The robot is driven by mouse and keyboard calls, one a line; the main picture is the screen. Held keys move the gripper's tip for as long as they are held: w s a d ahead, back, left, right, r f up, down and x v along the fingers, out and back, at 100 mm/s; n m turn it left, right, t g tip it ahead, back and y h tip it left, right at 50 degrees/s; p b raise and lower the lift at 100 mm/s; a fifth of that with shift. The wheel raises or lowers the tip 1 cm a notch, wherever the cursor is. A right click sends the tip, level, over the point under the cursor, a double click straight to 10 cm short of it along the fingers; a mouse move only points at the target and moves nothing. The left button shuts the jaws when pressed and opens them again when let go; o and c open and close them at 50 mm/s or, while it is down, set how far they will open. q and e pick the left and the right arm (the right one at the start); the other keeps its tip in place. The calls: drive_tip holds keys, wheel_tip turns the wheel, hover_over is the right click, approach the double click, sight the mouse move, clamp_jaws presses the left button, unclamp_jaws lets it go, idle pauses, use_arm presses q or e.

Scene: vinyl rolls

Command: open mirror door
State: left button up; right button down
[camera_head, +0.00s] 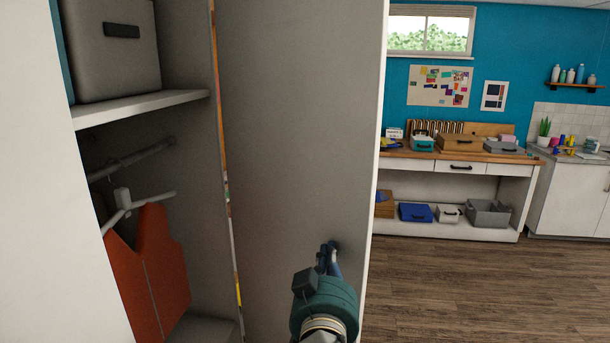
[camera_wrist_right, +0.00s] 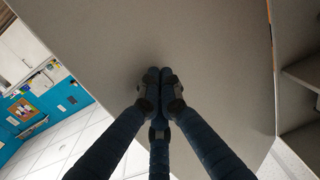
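The door (camera_head: 300,120) is a tall panel standing open beside the closet. The face turned to me is plain grey; no mirror surface shows on it. Its pale free edge (camera_head: 377,130) is on the right. My right gripper (camera_head: 331,248) is low in front of this face, with its fingertips at or very close to the panel. In the right wrist view, the gripper's dark blue fingers (camera_wrist_right: 158,78) come together against the grey door (camera_wrist_right: 205,50), with nothing visible between them. Whether they touch it is hard to tell. My left gripper is out of view.
The open closet at left has a shelf (camera_head: 140,107) with a grey box (camera_head: 112,60), and an orange vest (camera_head: 150,270) on a hanger. A narrow multicoloured strip (camera_head: 226,170) runs between closet and door. Wooden floor (camera_head: 460,290) is clear at right, before a workbench (camera_head: 465,157).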

sight(345, 251)
drive_tip(key=shift+w+d, duration=1.35)
drive_tip(key=shift+d, duration=0.05)
drive_tip(key=shift+w+d, duration=1.3)
drive_tip(key=shift+w, duration=0.1)
drive_tip(key=shift+w+d+b, duration=0.15)
drive_tip(key=shift+w+d, duration=0.4)
drive_tip(key=shift+w, duration=0.25)
drive_tip(key=shift+w+d+b, duration=0.15)
drive_tip(key=shift+w+d, duration=0.4)
drive_tip(key=shift+w, duration=0.25)
drive_tip(key=shift+w+d, duration=0.5)
drive_tip(key=shift+w, duration=0.35)
drive_tip(key=shift+w+d, duration=0.45)
drive_tip(key=shift+w, duration=0.35)
